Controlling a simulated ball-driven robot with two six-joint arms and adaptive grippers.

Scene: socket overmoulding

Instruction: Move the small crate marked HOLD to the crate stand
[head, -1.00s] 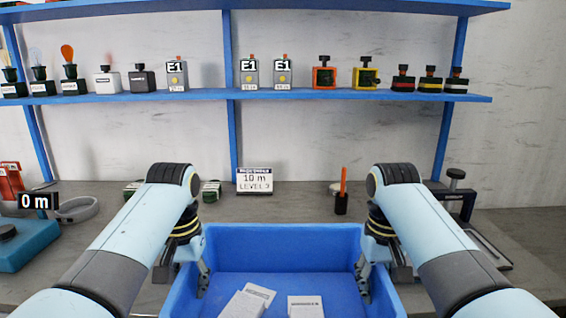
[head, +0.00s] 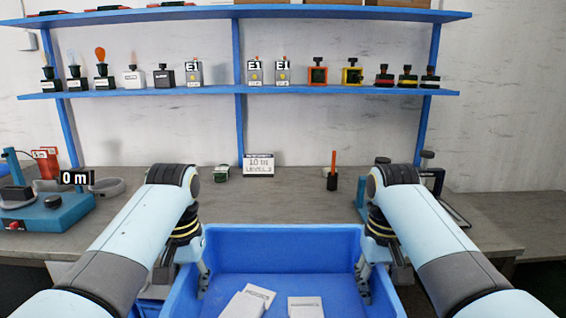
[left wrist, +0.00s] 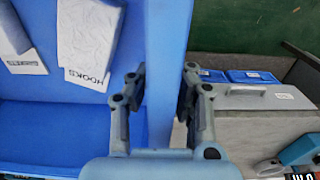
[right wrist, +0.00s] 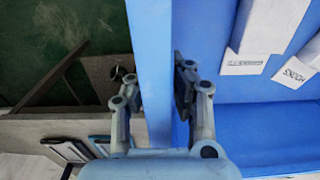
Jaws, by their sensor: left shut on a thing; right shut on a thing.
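A blue crate (head: 283,238) hangs between my two arms in front of the workbench, with white labelled boxes (head: 250,300) inside. No HOLD mark is readable on it. My left gripper (head: 203,282) is shut on its left side wall; the left wrist view shows the wall (left wrist: 165,60) between the fingers. My right gripper (head: 364,282) is shut on the right side wall, and the right wrist view shows that wall (right wrist: 150,50) between the fingers. I cannot identify the crate stand in these frames.
The grey workbench (head: 300,190) runs behind the crate. A blue shelf (head: 150,93) holds several small devices. Green floor (left wrist: 240,25) shows beside the crate.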

